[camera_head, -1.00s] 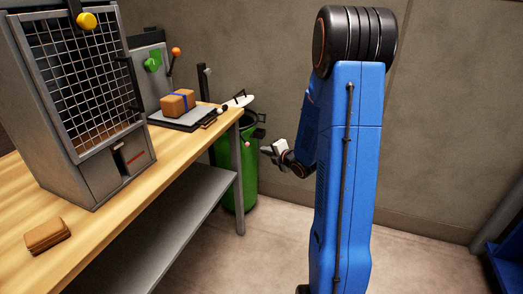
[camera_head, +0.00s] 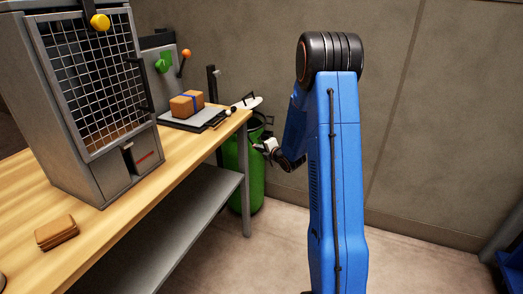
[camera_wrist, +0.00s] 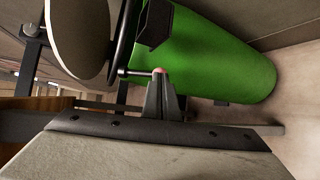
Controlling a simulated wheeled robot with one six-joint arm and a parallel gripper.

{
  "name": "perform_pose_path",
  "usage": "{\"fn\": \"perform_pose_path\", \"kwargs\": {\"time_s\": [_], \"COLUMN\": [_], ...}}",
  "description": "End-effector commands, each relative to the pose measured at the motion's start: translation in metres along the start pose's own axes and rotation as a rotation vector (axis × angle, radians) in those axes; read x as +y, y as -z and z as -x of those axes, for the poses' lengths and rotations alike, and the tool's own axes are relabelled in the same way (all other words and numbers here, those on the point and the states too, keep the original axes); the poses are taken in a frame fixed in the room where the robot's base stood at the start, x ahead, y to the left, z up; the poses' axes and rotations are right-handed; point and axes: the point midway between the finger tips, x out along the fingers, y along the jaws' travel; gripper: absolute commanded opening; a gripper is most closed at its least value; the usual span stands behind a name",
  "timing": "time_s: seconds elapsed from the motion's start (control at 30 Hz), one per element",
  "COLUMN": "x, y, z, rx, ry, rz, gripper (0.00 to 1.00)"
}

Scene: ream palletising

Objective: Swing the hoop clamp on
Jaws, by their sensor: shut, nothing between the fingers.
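A green drum (camera_head: 246,178) stands on the floor past the table's end. Its side fills much of the wrist view (camera_wrist: 215,60). A pale round lid (camera_head: 248,103) is above the drum's mouth, and it shows as a grey disc in the wrist view (camera_wrist: 75,35). A dark hoop (camera_wrist: 127,38) lies between lid and drum, with a black block (camera_wrist: 158,22) beside it. A thin rod (camera_wrist: 137,72) with a reddish tip reaches toward my fingers. My gripper (camera_wrist: 160,76) is shut and empty, close to the rod tip; contact is unclear. In the head view, my gripper (camera_head: 262,146) is beside the drum's upper right side.
A wooden table (camera_head: 100,232) carries a grey cabinet with a mesh front (camera_head: 92,80), a brown strapped parcel (camera_head: 187,103) on a grey plate, and a small brown stack (camera_head: 57,232). The floor right of the drum is clear. A blue object (camera_head: 510,268) is at the right edge.

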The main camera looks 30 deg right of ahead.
Motion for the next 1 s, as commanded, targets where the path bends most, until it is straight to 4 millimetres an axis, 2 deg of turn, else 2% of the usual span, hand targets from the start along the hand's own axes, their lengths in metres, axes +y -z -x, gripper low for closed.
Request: {"fn": "perform_pose_path", "kwargs": {"time_s": [0.3, 0.6, 1.0], "x": [-0.001, -0.014, -0.013], "y": [0.001, 0.014, 0.013], "z": [-0.001, -0.02, -0.02], "rx": [0.0, 0.001, 0.0], "ry": [0.0, 0.0, 0.0], "rz": [0.0, -0.001, 0.0], "gripper": [0.0, 0.0, 0.0]}}
